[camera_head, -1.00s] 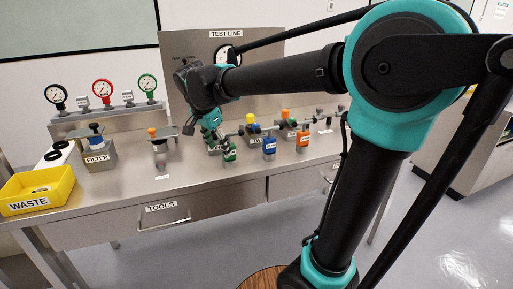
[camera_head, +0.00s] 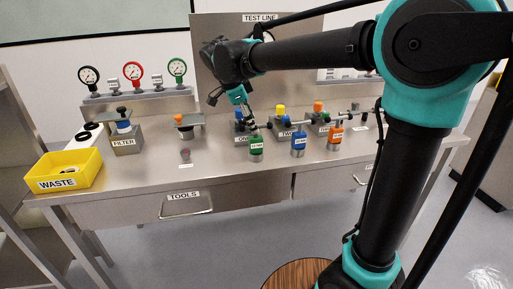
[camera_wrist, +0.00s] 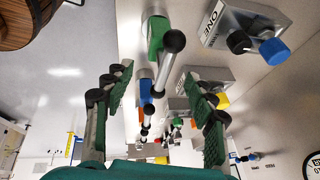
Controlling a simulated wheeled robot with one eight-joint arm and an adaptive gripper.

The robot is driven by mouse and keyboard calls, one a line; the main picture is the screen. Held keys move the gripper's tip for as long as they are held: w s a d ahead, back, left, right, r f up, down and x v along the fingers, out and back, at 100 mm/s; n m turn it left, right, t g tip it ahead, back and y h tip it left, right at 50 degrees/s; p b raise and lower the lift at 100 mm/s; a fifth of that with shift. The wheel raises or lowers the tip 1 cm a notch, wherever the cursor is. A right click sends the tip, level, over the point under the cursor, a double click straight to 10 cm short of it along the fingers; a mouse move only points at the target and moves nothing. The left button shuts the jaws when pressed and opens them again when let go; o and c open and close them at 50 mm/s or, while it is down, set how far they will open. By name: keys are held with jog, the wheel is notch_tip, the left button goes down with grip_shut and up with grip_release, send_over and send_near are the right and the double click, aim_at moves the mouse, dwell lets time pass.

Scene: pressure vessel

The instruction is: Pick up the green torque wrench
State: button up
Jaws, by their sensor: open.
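The green torque wrench (camera_head: 256,146) stands at the front of the steel bench, left of a blue one and an orange one. In the wrist view its green body (camera_wrist: 157,35) and a black ball end show near the top, just beyond my fingertips. My gripper (camera_head: 250,124) is just above and behind it in the head view. In the wrist view my gripper (camera_wrist: 162,88) has its two green-padded fingers wide apart with nothing held. The blue wrench (camera_wrist: 146,92) shows farther off, between the fingers in the picture. Whether a finger touches anything I cannot tell.
The blue wrench (camera_head: 298,147) and orange wrench (camera_head: 334,140) stand close on the right. A box labelled ONE (camera_wrist: 235,30) with a blue knob is beside the green wrench. A yellow waste bin (camera_head: 64,169) is at the bench's left end. The front-left benchtop is mostly clear.

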aim_at(260, 137)
jog(key=x, duration=0.8)
jog(key=shift+s, duration=0.2)
grip_shut()
